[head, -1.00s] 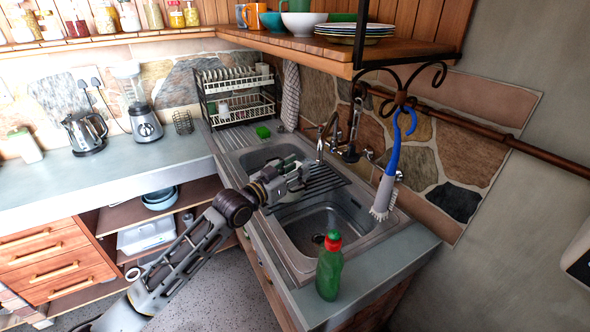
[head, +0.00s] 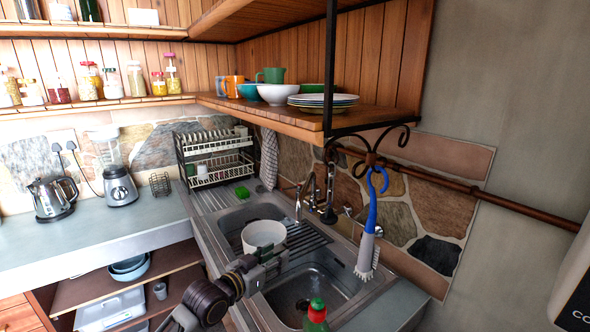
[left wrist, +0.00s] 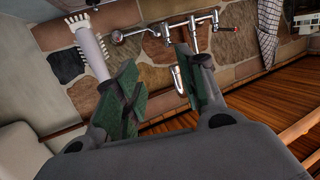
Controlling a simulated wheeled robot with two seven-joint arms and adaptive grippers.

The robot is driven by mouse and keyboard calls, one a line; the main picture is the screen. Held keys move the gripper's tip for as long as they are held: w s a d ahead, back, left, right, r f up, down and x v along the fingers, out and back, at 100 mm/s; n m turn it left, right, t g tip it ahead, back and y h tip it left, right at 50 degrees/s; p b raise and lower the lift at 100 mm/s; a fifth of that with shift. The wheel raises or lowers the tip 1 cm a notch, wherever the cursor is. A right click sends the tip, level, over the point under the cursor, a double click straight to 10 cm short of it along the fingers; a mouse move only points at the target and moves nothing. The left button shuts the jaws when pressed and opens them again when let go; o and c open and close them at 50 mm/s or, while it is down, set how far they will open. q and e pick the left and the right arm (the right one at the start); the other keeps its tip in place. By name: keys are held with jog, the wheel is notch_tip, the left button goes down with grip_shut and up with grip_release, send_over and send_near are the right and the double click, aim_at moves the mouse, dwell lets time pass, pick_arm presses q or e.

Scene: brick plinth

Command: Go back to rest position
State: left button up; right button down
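My left gripper (head: 270,265) is over the front of the sink (head: 246,300), low in the head view. In the left wrist view its two green-padded fingers (left wrist: 165,95) stand apart with nothing between them. A white round pot or bowl (head: 264,234) shows just behind the gripper in the head view, by the ridged middle of the sink; its lower part is partly hidden. I cannot tell whether the gripper touches it. My right gripper is in neither view.
A blue-handled brush (head: 370,235) hangs from the shelf bracket (head: 372,160). The tap (head: 312,200) is behind the sink. A dish rack (head: 215,160) stands at the back.

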pick_arm(q)
jog(key=s+a+f+n+g+y, duration=0.2)
jog(key=s+a+f+g+y, duration=0.3)
jog(key=s+f, duration=0.85)
jog(key=s+a+f+n+g+y, duration=0.1)
jog(key=s+a+f+g+y, duration=0.1)
jog(key=s+a+f, duration=0.35)
jog(key=s+a+f+n+g+y, duration=0.25)
jog(key=s+a, duration=0.35)
jog(key=s, duration=0.5)
notch_tip(320, 180, down, 32)
jog(key=s+g, duration=0.2)
jog(key=s, duration=0.1)
jog(key=s+a+f, duration=0.1)
jog(key=s+f, duration=0.9)
jog(key=s, duration=0.1)
jog(key=s+a+f+m, duration=0.1)
jog(key=s+a+f, duration=0.1)
jog(key=s+f, duration=0.8)
jog(key=shift+s+a+g, duration=0.3)
jog(key=shift+s+g, duration=0.05)
jog(key=shift+s, duration=0.2)
